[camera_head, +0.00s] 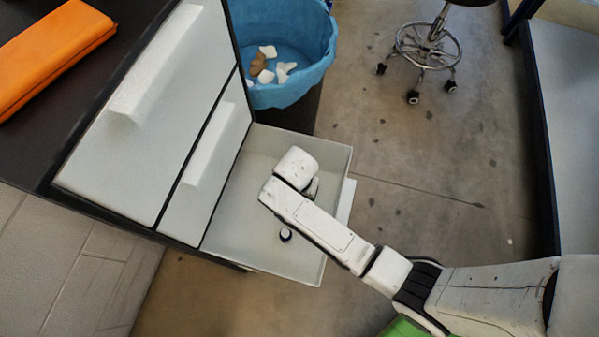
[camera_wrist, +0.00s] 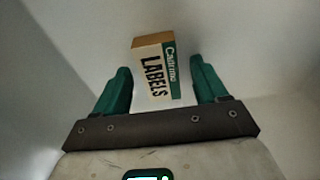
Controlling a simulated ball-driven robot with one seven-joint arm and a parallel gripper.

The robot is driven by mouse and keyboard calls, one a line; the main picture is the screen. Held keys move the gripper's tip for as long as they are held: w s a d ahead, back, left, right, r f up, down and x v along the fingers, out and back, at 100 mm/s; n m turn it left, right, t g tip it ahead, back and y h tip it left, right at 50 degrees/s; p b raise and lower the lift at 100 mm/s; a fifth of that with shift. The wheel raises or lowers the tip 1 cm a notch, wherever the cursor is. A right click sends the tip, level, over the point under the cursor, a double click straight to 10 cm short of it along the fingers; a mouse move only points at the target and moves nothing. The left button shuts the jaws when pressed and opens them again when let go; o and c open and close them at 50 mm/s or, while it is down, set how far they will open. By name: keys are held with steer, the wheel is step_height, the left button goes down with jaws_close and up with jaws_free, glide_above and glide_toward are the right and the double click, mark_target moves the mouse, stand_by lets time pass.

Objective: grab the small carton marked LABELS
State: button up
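The small carton marked LABELS (camera_wrist: 155,78) shows in the wrist view, cream with black lettering, a tan end and a green side. It is in the pale open drawer (camera_head: 262,240). My gripper (camera_wrist: 160,68) is open, with one green finger on each side of the carton. Gaps show between the carton and both fingers, and the carton reaches a little beyond the fingertips. In the head view my arm reaches down into the drawer and hides the carton and most of the gripper.
Shut drawers (camera_head: 150,95) rise to the left, with an orange case (camera_head: 50,55) on top. A blue bin (camera_head: 300,88) holding scraps stands behind the drawer. Right of it is clear floor and a wheeled stool (camera_head: 428,45).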

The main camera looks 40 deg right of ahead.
steer(key=c, duration=1.1)
